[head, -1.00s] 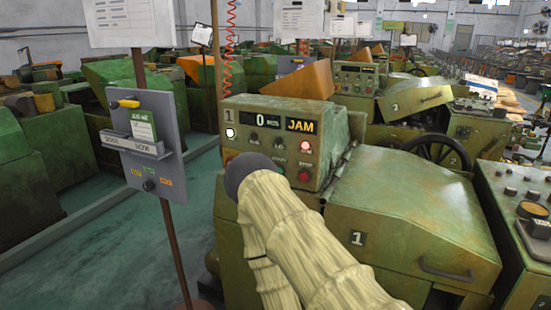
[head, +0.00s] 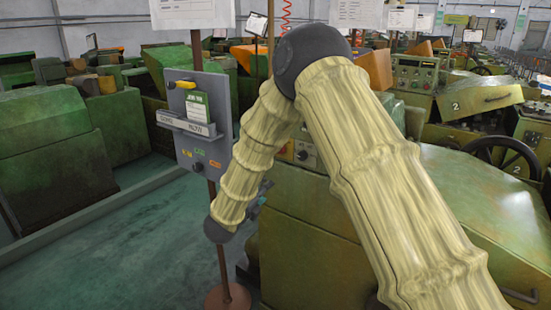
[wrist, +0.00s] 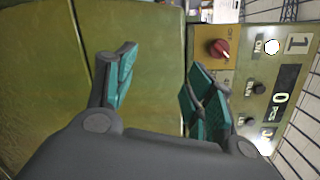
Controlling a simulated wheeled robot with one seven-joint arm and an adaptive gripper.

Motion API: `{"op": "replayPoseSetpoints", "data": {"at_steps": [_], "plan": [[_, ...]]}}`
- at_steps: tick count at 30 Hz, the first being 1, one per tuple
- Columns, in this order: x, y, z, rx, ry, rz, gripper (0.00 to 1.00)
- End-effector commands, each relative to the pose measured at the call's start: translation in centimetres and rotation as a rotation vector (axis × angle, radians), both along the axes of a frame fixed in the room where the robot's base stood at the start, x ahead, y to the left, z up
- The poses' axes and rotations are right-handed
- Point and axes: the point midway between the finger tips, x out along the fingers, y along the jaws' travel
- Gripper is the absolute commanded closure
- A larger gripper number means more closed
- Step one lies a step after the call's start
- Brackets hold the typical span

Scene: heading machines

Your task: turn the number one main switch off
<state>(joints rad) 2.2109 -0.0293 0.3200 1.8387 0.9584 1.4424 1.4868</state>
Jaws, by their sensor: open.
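The red rotary switch (wrist: 219,48) shows in the wrist view on the pale panel of machine one, with an "OFF" mark beside it. The way its handle points is hard to tell. The panel's number plate "1" (wrist: 298,43) is to its right. My gripper (wrist: 160,78) is open and empty. Its right finger is just below the switch in the picture, apart from it as far as I can tell. In the head view my arm hides most of the panel and the switch; only a little of the gripper (head: 258,196) shows behind the forearm.
In the wrist view a counter display (wrist: 283,105) and black knobs sit beside the switch. In the head view a grey sign board (head: 198,125) on a post stands close left of my arm. Floor at left is clear.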

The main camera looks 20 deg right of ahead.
Motion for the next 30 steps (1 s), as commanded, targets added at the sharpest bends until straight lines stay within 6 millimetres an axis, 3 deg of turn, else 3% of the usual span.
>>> {"op": "replayPoseSetpoints", "data": {"at_steps": [1,3,6,9,14,30], "plan": [[0.7,0.3,2.6,0.049,-0.090,-0.046,0.46],[1.1,0.5,5.4,0.114,-0.198,-0.102,0.46],[1.3,0.8,8.0,0.175,-0.302,-0.158,0.46],[1.3,0.9,9.3,0.205,-0.353,-0.184,0.46],[1.9,0.0,9.7,0.214,-0.369,-0.193,0.46],[6.8,-6.3,9.7,0.212,-0.366,-0.191,0.46]]}}
